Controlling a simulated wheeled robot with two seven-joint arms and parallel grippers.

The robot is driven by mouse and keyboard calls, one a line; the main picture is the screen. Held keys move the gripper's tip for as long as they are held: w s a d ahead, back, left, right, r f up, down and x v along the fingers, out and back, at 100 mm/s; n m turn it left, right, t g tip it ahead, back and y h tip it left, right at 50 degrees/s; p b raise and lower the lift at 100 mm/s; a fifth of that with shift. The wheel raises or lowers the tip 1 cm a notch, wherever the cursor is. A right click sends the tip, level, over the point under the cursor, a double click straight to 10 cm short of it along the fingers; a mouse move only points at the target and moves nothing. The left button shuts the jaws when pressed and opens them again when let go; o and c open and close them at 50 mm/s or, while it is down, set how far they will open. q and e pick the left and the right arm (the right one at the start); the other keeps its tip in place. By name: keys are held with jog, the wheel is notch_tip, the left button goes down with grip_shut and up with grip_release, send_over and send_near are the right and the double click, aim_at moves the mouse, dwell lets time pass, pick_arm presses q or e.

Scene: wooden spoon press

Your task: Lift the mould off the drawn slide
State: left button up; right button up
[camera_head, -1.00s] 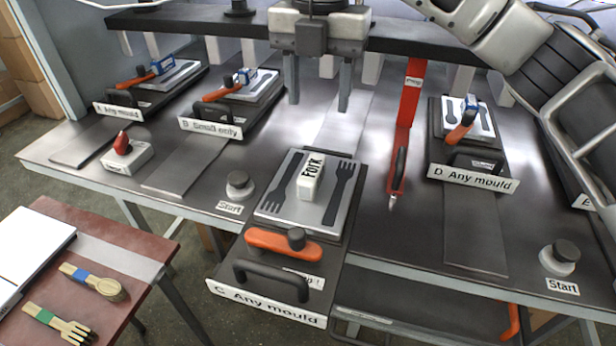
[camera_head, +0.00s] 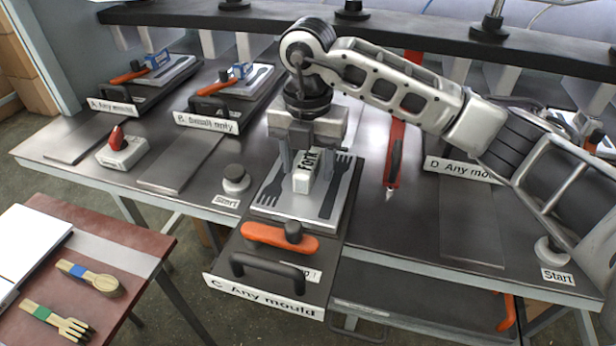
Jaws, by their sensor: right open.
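The drawn slide (camera_head: 262,292), labelled "C. Any mould", sticks out past the front edge of the bench. On it lies the mould, a silver plate (camera_head: 344,196) with dark fork shapes and a white upright block (camera_head: 303,182) marked "Fork". An orange clamp lever (camera_head: 265,236) with a dark knob and a black handle are in front of the plate. My right gripper (camera_head: 304,167) points down over the block, open, with a finger on each side of its upper part. Whether the fingers touch the block I cannot tell. My left gripper is out of view.
Slides A (camera_head: 112,106) and B (camera_head: 205,122) are pushed in at the left, D at the right partly behind my arm. A red strip and tool (camera_head: 393,160) lie right of the mould. Start knobs (camera_head: 235,180) flank slide C. A side table with wooden cutlery (camera_head: 60,322) stands at the lower left.

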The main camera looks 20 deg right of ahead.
jog(key=shift+f, duration=0.25)
grip_shut()
jog(key=shift+r, duration=0.1)
dwell(1.1)
jog(key=shift+w+r, duration=0.1)
